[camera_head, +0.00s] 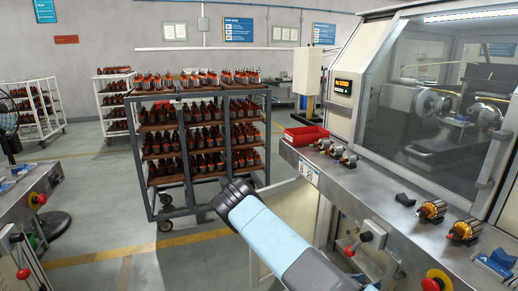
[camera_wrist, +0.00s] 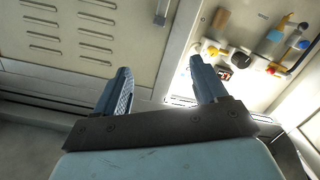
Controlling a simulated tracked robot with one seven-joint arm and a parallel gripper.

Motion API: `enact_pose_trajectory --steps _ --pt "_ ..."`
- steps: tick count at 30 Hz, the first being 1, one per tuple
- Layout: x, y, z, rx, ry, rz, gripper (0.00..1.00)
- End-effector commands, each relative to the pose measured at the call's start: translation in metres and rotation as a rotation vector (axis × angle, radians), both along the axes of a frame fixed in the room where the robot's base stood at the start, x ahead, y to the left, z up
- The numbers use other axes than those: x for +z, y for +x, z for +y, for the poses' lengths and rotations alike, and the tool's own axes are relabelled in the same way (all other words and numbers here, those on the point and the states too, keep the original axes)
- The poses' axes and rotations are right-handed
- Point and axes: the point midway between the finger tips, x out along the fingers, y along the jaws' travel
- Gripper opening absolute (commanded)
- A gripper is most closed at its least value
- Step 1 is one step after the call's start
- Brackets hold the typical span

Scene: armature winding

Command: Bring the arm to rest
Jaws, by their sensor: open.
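My gripper shows in the wrist view (camera_wrist: 160,88) with its two dark blue fingers apart and nothing between them. Beyond the fingers are a pale machine panel with slots and a bright strip. In the head view my blue-grey arm reaches up from the bottom middle, in front of the bench on the right. The gripper's fingers cannot be made out there. Nothing is held.
A grey metal bench (camera_head: 365,187) on the right carries several armatures (camera_head: 431,210) and a red tray (camera_head: 306,135). A glazed winding machine (camera_head: 430,110) stands behind it. A wheeled rack (camera_head: 197,186) full of armatures stands mid-left. Floor (camera_head: 110,205) left of the rack is clear.

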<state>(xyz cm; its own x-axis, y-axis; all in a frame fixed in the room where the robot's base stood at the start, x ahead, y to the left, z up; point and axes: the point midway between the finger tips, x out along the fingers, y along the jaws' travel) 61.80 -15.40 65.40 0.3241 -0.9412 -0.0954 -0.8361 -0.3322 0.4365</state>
Motion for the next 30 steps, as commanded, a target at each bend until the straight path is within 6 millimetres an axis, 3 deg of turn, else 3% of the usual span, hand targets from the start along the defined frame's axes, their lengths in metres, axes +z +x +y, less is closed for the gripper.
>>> enact_pose_trajectory --steps 11,17,23,30 --pt "0.004 0.021 0.024 -0.005 0.212 0.015 0.72" --pt "0.017 0.04 0.051 0.007 0.411 0.029 0.72" --pt "0.039 0.059 0.082 0.043 0.605 0.047 0.72" --pt "0.079 0.078 0.117 0.109 0.816 0.068 0.72"
